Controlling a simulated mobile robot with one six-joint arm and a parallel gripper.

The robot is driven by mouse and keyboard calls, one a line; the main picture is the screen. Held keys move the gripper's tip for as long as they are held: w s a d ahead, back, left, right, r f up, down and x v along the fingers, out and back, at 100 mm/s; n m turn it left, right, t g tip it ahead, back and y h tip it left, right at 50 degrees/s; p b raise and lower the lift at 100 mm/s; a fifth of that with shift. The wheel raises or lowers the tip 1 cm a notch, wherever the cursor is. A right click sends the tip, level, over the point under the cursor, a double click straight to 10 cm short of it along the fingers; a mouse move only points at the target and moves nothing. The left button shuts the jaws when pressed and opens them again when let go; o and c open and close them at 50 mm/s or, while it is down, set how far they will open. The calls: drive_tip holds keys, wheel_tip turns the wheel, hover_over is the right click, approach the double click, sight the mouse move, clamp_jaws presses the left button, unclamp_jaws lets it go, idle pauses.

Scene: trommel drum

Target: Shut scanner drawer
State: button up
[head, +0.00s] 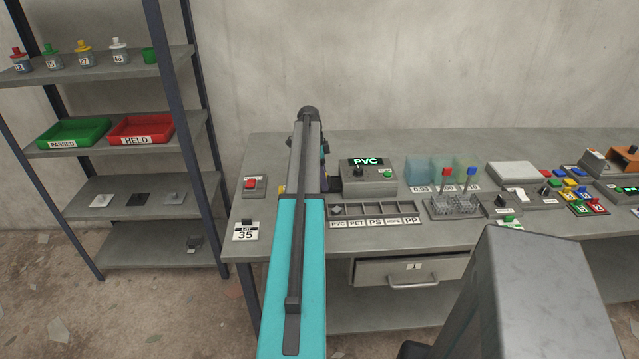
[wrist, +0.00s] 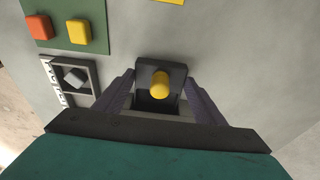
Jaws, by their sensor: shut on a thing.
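The scanner (head: 369,177) is a grey box on the bench with a lit PVC display and a green button. A dark piece (head: 334,185) shows at its left side, partly behind my arm, and looks like the drawer standing out. My gripper (wrist: 160,82) is shut on the drawer, one finger along each side.
A rack of labelled compartments (head: 376,222) lies close by, with a grey piece in one cell (wrist: 76,77). A green panel (wrist: 55,33) with orange and yellow parts is beside the drawer. A red button box (head: 253,187) and a 35 card (head: 245,232) stand left.

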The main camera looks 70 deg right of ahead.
sight(336, 185)
drive_tip(key=shift+s+d, duration=0.25)
drive_tip(key=shift+s, duration=0.4)
drive_tip(key=shift+s+d, duration=0.25)
drive_tip(key=shift+s, duration=0.4)
drive_tip(key=shift+s+d, duration=0.25)
drive_tip(key=shift+s, duration=0.4)
drive_tip(key=o, duration=0.5)
drive_tip(key=shift+o, duration=0.2)
drive_tip(key=shift+r, duration=0.1)
wheel_tip(336, 185, up, 7)
drive_tip(key=p, duration=0.3)
idle(0.7)
idle(0.4)
